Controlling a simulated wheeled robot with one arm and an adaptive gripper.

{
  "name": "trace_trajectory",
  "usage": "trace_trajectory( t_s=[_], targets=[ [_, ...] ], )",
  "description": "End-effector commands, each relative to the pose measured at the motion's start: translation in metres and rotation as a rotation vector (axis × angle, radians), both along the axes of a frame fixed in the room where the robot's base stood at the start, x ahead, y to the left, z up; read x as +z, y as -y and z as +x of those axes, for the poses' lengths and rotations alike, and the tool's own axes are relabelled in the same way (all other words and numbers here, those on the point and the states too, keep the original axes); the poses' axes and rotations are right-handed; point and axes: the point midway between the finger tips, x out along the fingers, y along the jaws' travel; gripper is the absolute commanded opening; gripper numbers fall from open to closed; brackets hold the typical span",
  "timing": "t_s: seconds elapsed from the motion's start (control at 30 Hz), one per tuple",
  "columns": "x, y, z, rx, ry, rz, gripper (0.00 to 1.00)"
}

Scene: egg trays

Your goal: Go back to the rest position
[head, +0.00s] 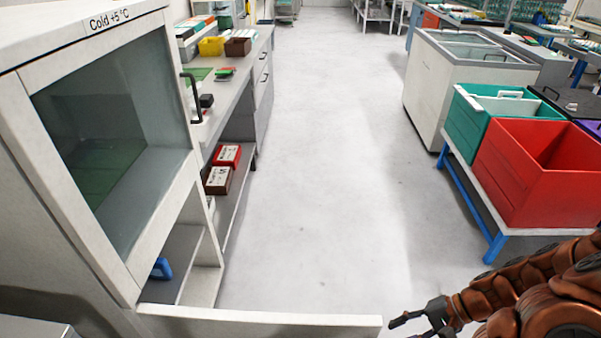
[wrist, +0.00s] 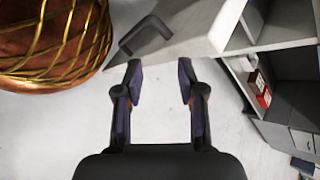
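My gripper (head: 421,318) shows at the bottom right of the head view, at the end of my copper-coloured arm, just right of the end of a low white panel (head: 270,321). In the wrist view my gripper (wrist: 159,82) has its two dark fingers spread wide with nothing between them. Pale floor shows between the fingers. A dark handle (wrist: 146,35) on a light panel lies beyond the fingertips in that view; the fingers are apart from it as far as I can tell. No egg tray can be made out clearly.
A cabinet marked "Cold +5 °C" (head: 108,20) stands at left. A red crate (head: 530,188) and a teal crate (head: 470,122) sit on a blue-legged stand at right. A white chest (head: 430,85) stands behind them. The floor aisle (head: 320,160) between is clear.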

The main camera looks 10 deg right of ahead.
Motion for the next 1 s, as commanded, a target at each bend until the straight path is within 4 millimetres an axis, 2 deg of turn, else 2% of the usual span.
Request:
trace_trajectory(
  t_s=[0.03, 0.47, 0.77, 1.0],
  targets=[
    [0.011, -0.004, 0.001, 0.039, 0.004, -0.021, 0.39],
    [0.081, -0.036, -0.003, 0.302, 0.014, -0.163, 0.39],
    [0.139, -0.061, -0.019, 0.501, 0.026, -0.308, 0.39],
    [0.182, -0.078, -0.039, 0.635, 0.043, -0.430, 0.39]
  ],
)
